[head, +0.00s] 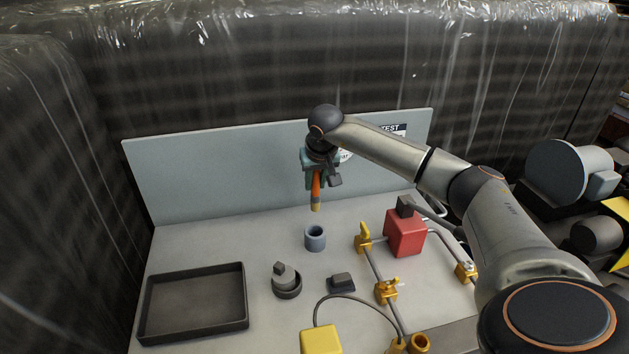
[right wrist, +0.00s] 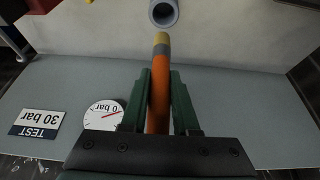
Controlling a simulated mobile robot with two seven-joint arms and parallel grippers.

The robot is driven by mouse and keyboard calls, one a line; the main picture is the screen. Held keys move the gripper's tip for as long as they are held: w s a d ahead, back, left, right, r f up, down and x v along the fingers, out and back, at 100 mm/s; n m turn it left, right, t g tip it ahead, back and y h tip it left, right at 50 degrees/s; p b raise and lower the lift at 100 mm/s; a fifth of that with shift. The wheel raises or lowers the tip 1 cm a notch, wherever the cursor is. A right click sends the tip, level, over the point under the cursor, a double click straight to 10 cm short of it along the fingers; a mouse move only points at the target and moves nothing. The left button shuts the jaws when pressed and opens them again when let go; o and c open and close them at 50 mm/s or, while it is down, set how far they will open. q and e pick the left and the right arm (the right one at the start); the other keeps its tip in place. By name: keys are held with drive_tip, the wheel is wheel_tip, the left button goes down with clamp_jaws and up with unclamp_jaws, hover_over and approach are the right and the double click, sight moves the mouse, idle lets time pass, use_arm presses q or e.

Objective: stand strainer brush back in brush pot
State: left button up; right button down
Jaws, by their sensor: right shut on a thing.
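The strainer brush (head: 316,190) has an orange handle and a yellowish tip that points down. My right gripper (head: 318,174) is shut on the brush and holds it in the air above the bench. The brush pot (head: 315,238) is a small blue-grey open cup standing on the bench below the brush tip, apart from it. In the right wrist view the brush (right wrist: 158,95) lies between the green fingers of the gripper (right wrist: 159,90), and the pot (right wrist: 163,13) shows past its tip. My left gripper is not in view.
A dark tray (head: 194,334) lies at the left. A grey part in a dark round dish (head: 288,292) and a small dark block (head: 341,283) stand in front of the pot. Yellow-clamped pipework (head: 372,262) and a red box (head: 405,232) are to the right. A grey back panel (head: 220,178) rises behind.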

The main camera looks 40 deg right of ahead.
sight(316, 210)
drive_tip(key=shift+f+b, duration=2.55)
drive_tip(key=shift+f, duration=0.4)
drive_tip(key=shift+f+b, duration=1.4)
drive_tip(key=shift+f, duration=1.05)
drive_tip(key=c, duration=0.6)
unclamp_jaws()
drive_tip(key=v, duration=1.2)
drive_tip(key=shift+r, duration=0.25)
drive_tip(key=shift+s+a, duration=0.1)
drive_tip(key=shift+a, duration=0.05)
